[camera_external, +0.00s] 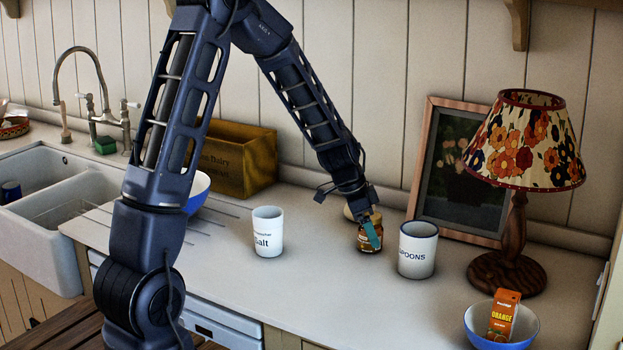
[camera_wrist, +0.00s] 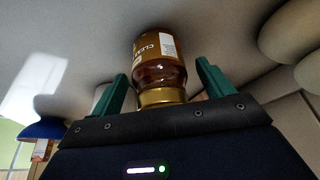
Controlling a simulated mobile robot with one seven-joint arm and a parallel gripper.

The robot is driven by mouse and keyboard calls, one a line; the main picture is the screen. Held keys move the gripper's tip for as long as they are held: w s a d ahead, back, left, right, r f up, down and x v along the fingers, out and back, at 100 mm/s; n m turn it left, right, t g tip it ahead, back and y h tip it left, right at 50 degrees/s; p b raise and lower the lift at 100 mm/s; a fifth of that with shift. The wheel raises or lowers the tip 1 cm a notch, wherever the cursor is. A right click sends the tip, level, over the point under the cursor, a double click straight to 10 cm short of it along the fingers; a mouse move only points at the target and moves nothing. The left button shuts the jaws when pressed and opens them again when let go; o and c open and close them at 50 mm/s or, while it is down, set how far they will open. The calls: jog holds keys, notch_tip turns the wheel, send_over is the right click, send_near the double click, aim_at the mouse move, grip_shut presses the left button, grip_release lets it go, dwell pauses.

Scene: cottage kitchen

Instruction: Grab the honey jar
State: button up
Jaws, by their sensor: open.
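The honey jar (camera_external: 368,238) is a small amber jar with a label and a gold lid, standing on the counter between the salt pot and the spoons pot. In the wrist view the jar (camera_wrist: 158,62) appears inverted, with its gold lid nearest my gripper. My gripper (camera_external: 372,228) is right at the jar from above. In the wrist view the green fingers of my gripper (camera_wrist: 164,88) are open, one on each side of the jar's lid end, with gaps visible on both sides. Part of the jar is hidden by a finger in the external view.
The white salt pot (camera_external: 268,232) stands left of the jar and the white spoons pot (camera_external: 417,252) close on its right. A picture frame (camera_external: 420,160) and lamp (camera_external: 512,250) stand behind and right. A blue bowl (camera_external: 478,328) holds an orange carton (camera_external: 503,314). The counter in front is clear.

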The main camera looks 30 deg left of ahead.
jog(key=shift+w+d+f, duration=0.1)
jog(key=shift+f, duration=0.25)
jog(key=c, duration=1.3)
